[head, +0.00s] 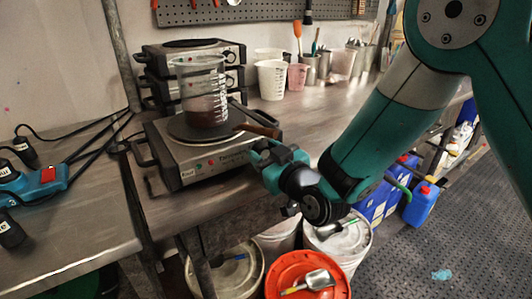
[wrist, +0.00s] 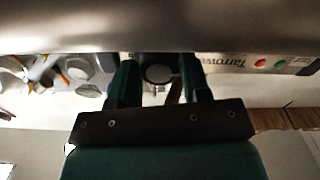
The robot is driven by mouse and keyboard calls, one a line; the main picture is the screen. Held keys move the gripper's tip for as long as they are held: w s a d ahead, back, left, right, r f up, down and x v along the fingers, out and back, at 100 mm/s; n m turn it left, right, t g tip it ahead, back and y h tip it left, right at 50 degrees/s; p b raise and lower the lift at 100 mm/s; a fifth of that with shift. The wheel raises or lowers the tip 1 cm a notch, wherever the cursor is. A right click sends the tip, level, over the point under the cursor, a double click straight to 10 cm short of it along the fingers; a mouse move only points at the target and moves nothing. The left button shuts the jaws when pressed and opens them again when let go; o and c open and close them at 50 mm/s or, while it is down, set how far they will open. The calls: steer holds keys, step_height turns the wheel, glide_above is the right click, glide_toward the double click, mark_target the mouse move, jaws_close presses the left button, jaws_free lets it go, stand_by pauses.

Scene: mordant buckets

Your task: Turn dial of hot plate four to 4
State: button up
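The front hot plate (head: 172,158) stands on the metal bench, with a small label at its front left corner. A clear beaker (head: 203,100) with reddish-brown contents stands on its round dark plate. My gripper (head: 262,153) is at the right end of its front panel and hides the dial in the head view. In the wrist view, the round dial (wrist: 158,73) shows between the two fingers of my gripper (wrist: 158,80). The fingers are apart, with what looks like a narrow gap on each side. The dial's number marks cannot be read.
More hot plates (head: 205,47) are stacked behind. A brown handle-like piece (head: 258,130) lies at the plate's right edge. Plastic beakers (head: 271,80) stand at the back. A blue device (head: 35,185) with cables is at left. Buckets (head: 338,243) stand on the floor below.

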steer(key=c, duration=0.5)
steer(key=shift+o, duration=0.2)
